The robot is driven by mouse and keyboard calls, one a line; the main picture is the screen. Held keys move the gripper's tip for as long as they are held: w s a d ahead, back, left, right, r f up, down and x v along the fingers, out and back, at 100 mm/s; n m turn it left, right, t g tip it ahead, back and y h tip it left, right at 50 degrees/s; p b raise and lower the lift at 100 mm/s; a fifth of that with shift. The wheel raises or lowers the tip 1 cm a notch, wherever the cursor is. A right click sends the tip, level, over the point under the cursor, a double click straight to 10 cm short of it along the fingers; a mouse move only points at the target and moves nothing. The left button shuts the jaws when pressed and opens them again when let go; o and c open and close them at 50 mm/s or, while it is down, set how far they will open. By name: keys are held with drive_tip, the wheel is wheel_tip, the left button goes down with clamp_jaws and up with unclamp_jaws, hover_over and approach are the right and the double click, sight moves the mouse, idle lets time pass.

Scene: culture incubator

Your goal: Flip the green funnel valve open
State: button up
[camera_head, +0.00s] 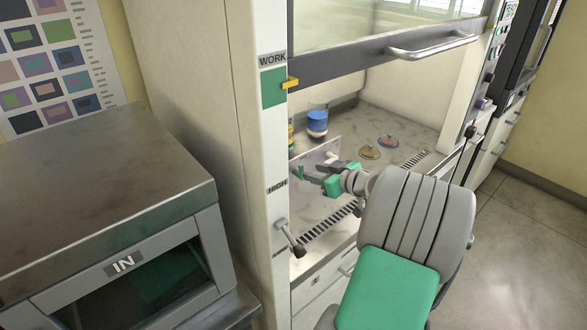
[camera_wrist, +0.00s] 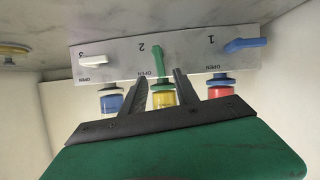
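The green valve (camera_wrist: 158,62) is the middle of three on a pale panel (camera_wrist: 118,60), marked 2. In the wrist view, where the digits appear upside down, its handle points straight along the picture's vertical. My gripper (camera_wrist: 160,76) is open, with one dark finger on each side of the green valve's line. I cannot tell whether either finger touches it. A yellow container (camera_wrist: 163,98) shows between the fingers. In the head view my gripper (camera_head: 318,171) is inside the cabinet at the panel, and a green handle (camera_head: 299,173) shows at its tips.
A white valve (camera_wrist: 93,60) marked 3 and a blue valve (camera_wrist: 246,45) marked 1 flank the green one, both handles sideways. Blue (camera_wrist: 111,101) and red (camera_wrist: 220,88) containers show beside the yellow. Dishes (camera_head: 370,153) lie on the bench. The raised sash (camera_head: 385,58) hangs above.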

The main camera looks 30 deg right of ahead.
sight(303, 169)
drive_tip(key=p+x, duration=0.1)
drive_tip(key=x, duration=0.6)
drive_tip(key=shift+w+a, duration=0.1)
drive_tip(key=shift+w, duration=0.2)
clamp_jaws()
